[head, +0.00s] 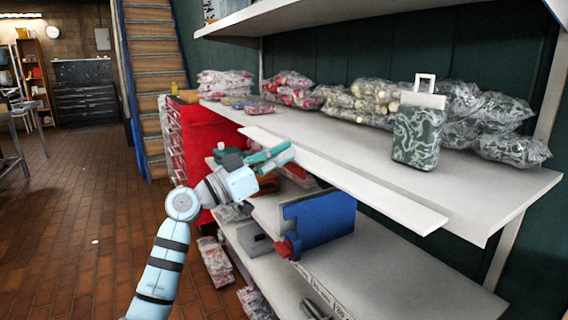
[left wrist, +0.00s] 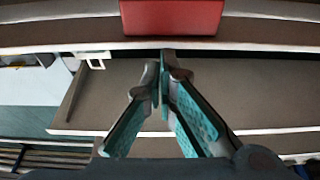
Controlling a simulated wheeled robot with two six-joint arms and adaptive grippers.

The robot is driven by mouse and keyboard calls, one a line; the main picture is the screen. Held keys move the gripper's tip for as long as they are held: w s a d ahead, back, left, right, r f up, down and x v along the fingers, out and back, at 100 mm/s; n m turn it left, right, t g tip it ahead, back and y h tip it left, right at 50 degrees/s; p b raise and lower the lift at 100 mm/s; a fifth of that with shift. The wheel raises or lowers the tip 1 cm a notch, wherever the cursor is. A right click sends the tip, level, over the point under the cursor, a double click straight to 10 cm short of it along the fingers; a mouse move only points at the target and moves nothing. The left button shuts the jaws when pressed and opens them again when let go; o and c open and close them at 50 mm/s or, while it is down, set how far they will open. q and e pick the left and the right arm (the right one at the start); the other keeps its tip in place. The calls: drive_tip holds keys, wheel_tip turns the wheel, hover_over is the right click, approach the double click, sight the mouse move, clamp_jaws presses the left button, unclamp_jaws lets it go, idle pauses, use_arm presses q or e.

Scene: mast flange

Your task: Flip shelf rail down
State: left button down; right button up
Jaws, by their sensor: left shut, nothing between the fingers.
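The shelf rail (head: 345,178) is a long pale strip along the front edge of the upper shelf (head: 470,190). Its broad face points up and it stands out from the shelf front. My left gripper (head: 290,152) is by the rail's far left end, at about rail height. The left wrist view shows its teal fingers (left wrist: 163,62) closed tip to tip with nothing between them. The tips are close to a pale edge; I cannot tell whether they touch it. My right gripper is in neither view.
Several plastic-wrapped bags (head: 365,98) and a green patterned case with a white handle (head: 418,135) stand on the upper shelf. A blue box (head: 320,220) is on the lower shelf. A red cabinet (head: 205,140) is behind my left arm. The brick floor (head: 80,220) at left is mostly clear.

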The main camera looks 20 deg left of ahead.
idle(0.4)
use_arm(q)
wheel_tip(320, 180, up, 4)
drive_tip(key=p, duration=0.3)
drive_tip(key=b+v, duration=0.2)
drive_tip(key=v, duration=0.8)
drive_tip(key=shift+f, duration=0.35)
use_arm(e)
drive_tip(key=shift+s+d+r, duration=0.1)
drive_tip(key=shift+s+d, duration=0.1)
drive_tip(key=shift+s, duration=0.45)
